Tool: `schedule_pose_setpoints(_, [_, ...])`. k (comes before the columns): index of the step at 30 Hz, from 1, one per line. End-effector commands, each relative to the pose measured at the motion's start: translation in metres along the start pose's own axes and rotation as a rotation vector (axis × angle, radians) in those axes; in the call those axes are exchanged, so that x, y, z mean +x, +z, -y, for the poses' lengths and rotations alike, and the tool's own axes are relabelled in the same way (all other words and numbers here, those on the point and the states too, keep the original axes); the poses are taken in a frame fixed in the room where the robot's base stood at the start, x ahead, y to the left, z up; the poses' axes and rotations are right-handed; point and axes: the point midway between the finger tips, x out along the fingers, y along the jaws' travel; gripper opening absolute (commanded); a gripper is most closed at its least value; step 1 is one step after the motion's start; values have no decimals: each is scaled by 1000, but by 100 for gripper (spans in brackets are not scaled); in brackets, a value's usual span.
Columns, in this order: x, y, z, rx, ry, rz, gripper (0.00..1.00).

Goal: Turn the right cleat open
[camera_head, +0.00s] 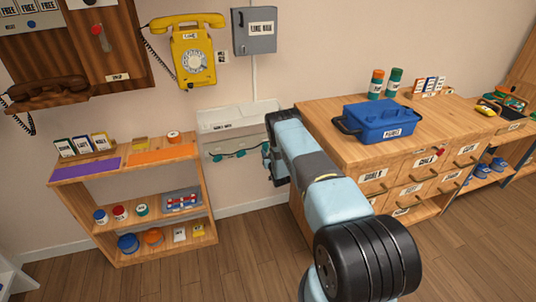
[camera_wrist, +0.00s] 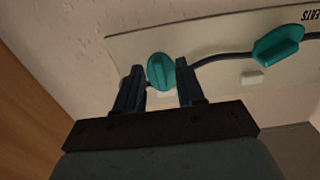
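A pale board (camera_wrist: 218,58) with teal cleats is on the wall, low between the shelf and the drawer cabinet; it also shows in the head view (camera_head: 222,142). In the wrist view the lettering is upside down, so the cleat (camera_wrist: 162,74) at the left is the right one. It stands between the two fingers of my gripper (camera_wrist: 159,66), which are apart on either side of it. I cannot tell whether they touch it. Another teal cleat (camera_wrist: 278,44) sits on the dark cord to its right, turned diagonally. In the head view my gripper (camera_head: 268,160) hides the right cleat.
The drawer cabinet (camera_head: 345,182) with a blue toolbox (camera_head: 384,121) stands close to the right of my arm. A wooden shelf (camera_head: 100,178) with tins is at the left. A yellow phone (camera_head: 192,55) and a grey box (camera_head: 254,32) are on the wall above.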

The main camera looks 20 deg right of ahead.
Motion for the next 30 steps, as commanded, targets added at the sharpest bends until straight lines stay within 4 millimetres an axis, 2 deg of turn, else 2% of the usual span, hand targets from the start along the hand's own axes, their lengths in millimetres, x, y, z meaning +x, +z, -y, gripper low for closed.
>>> schedule_pose_setpoints(3, [0,0,0,0,0,0,37])
schedule_pose_setpoints(15, [0,0,-1,0,1,0,0])
schedule_pose_setpoints(30, [-1,0,-2,-46,2,0,0])
